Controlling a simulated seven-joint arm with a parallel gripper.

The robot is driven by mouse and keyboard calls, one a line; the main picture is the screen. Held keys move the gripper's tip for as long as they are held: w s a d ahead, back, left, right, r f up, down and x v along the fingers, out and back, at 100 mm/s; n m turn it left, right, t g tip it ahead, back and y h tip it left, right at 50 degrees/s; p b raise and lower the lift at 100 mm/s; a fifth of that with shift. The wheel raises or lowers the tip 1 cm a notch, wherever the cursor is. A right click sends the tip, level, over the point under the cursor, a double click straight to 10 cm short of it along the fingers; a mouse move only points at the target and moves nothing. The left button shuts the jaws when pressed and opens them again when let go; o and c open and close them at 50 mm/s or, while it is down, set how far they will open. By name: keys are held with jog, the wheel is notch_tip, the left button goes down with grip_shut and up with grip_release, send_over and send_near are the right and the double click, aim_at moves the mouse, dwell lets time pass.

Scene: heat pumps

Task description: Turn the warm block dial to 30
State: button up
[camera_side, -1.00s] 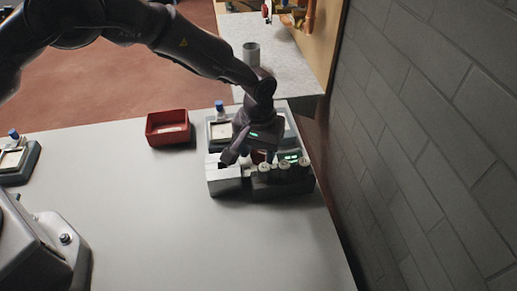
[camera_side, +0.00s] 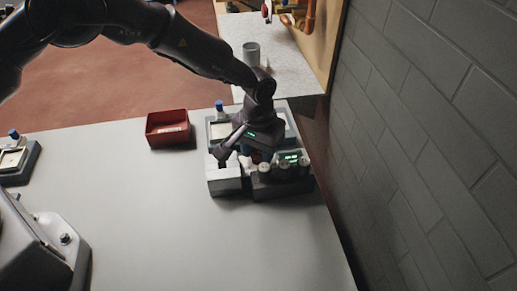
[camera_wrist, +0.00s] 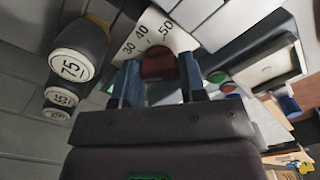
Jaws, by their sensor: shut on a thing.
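The warm block dial is a dark red knob (camera_wrist: 157,67) in front of a white scale plate (camera_wrist: 155,32) marked 30, 40 and 50 in the wrist view. My gripper (camera_wrist: 159,82) has its two blue fingers on either side of the knob and is shut on it. The knob's pointer is hidden, so I cannot tell its setting. In the side view my gripper (camera_side: 262,155) reaches down over the grey block unit at the table's right end, covering most of the dial. A small green display (camera_side: 291,157) glows beside it, too small to read.
Several round caps stand close by, one marked 75 (camera_wrist: 72,66). A pale grey block (camera_side: 224,182) sits left of the unit. A red bin (camera_side: 167,128) stands further left. A grey brick wall (camera_side: 420,140) rises at right. The table's middle is clear.

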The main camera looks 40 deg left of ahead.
aim_at(259, 152)
jog(key=m, duration=0.5)
jog(key=shift+r+m, duration=0.1)
jog(key=shift+m, duration=0.2)
dwell(0.4)
jog(key=o, duration=0.6)
jog(key=shift+o, duration=0.2)
notch_tip(259, 152, up, 13)
dwell(0.4)
